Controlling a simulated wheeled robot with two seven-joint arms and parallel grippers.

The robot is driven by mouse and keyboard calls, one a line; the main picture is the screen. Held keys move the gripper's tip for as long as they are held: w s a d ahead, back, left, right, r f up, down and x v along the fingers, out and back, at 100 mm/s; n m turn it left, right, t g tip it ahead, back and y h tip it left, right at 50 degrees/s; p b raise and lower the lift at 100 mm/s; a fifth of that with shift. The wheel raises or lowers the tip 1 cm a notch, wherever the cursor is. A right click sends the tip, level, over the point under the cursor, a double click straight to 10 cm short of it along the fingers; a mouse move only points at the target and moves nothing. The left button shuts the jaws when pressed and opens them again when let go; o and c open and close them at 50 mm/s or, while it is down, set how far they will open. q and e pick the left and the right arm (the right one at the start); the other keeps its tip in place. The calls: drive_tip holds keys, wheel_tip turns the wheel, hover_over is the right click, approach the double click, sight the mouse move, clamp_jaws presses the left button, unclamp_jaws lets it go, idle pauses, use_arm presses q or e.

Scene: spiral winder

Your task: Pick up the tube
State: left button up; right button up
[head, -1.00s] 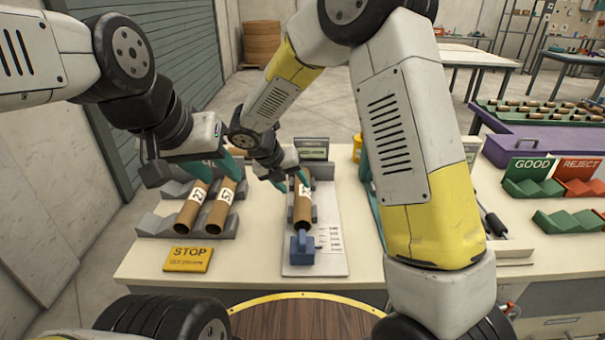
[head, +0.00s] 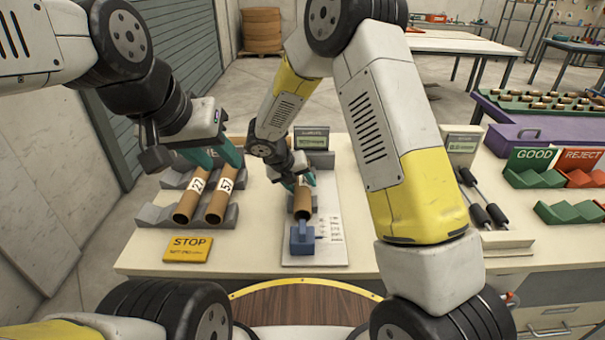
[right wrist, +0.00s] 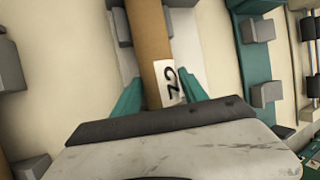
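A brown cardboard tube (head: 302,205) with a white label lies on a white measuring plate (head: 329,257), its near end at a blue block (head: 302,239). My right gripper (head: 300,182) is at this tube, a teal finger on each side. In the right wrist view the tube (right wrist: 150,35) runs between the fingertips (right wrist: 161,80) with little or no visible gap; whether they grip it is unclear. Two more tubes, 27 (head: 187,207) and 57 (head: 217,205), lie in a grey rack (head: 153,215). My left gripper (head: 218,155) is open over their far ends.
A green display (head: 311,139) stands behind the plate. Green GOOD (head: 533,170) and red REJECT (head: 583,170) racks stand at the right.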

drive_tip(key=c, duration=1)
